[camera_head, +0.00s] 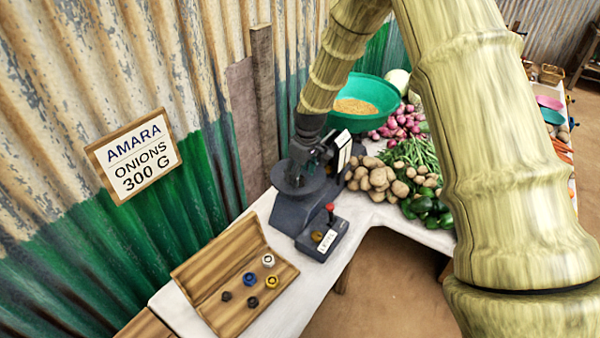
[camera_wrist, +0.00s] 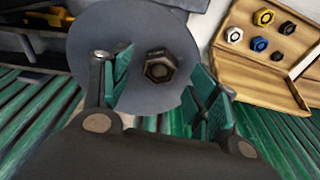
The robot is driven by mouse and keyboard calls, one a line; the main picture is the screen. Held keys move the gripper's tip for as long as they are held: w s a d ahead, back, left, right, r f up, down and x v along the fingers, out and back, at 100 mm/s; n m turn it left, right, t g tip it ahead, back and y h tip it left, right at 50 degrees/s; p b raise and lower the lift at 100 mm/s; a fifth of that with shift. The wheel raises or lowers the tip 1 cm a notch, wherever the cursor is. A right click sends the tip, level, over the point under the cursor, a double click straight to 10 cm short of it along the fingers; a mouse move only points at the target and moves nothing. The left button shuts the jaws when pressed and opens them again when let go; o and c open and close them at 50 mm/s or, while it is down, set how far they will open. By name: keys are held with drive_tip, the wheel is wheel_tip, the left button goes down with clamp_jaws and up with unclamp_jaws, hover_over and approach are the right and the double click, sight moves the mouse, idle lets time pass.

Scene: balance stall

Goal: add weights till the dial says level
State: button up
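The dark grey balance (camera_head: 300,212) stands on the white-covered counter, with a round pan (camera_head: 290,186) on its near left side. In the wrist view, a dark hexagonal weight (camera_wrist: 159,68) rests on the grey pan (camera_wrist: 160,105). My gripper (camera_wrist: 163,88) is open above the pan, its green-padded fingers apart on either side of the weight. Loose weights, including white (camera_head: 268,260), blue (camera_head: 249,279), yellow (camera_head: 272,282) and dark ones (camera_head: 227,296), lie in the wooden case (camera_head: 205,262). A white panel (camera_head: 344,157) on the balance is seen edge-on; I cannot read a dial.
A small box labelled LEVEL (camera_head: 327,242) with a red knob (camera_head: 330,207) stands before the balance. A sign (camera_head: 136,160) reads "AMARA ONIONS 300 G". Potatoes (camera_head: 378,178), red onions (camera_head: 398,122) and a green bowl (camera_head: 368,92) crowd the counter beyond. Corrugated wall borders the left.

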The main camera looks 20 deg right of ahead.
wheel_tip(320, 180, up, 12)
drive_tip(key=s+d, duration=0.1)
drive_tip(key=s, duration=0.1)
drive_tip(key=s+f+m, duration=0.1)
drive_tip(key=s+f, duration=0.4)
drive_tip(key=f, duration=0.3)
drive_tip(key=s+a+f+m, duration=0.1)
drive_tip(key=s+f, duration=0.4)
drive_tip(key=f, duration=0.3)
drive_tip(key=s+f+m, duration=0.1)
drive_tip(key=s+f, duration=0.5)
drive_tip(key=f, duration=0.3)
drive_tip(key=s+f+m+g, duration=0.1)
drive_tip(key=s+f, duration=0.3)
drive_tip(key=s, duration=0.6)
drive_tip(key=s+f+m, duration=0.1)
drive_tip(key=s+f, duration=0.3)
drive_tip(key=s, duration=0.6)
drive_tip(key=s+f+m+g, duration=0.15)
drive_tip(key=s+f, duration=0.25)
drive_tip(key=s, duration=0.6)
drive_tip(key=shift+t+h, duration=0.45)
drive_tip(key=shift+h, duration=0.05)
wheel_tip(320, 180, down, 6)
drive_tip(key=b, duration=0.6)
drive_tip(key=shift+s+a+r, duration=0.1)
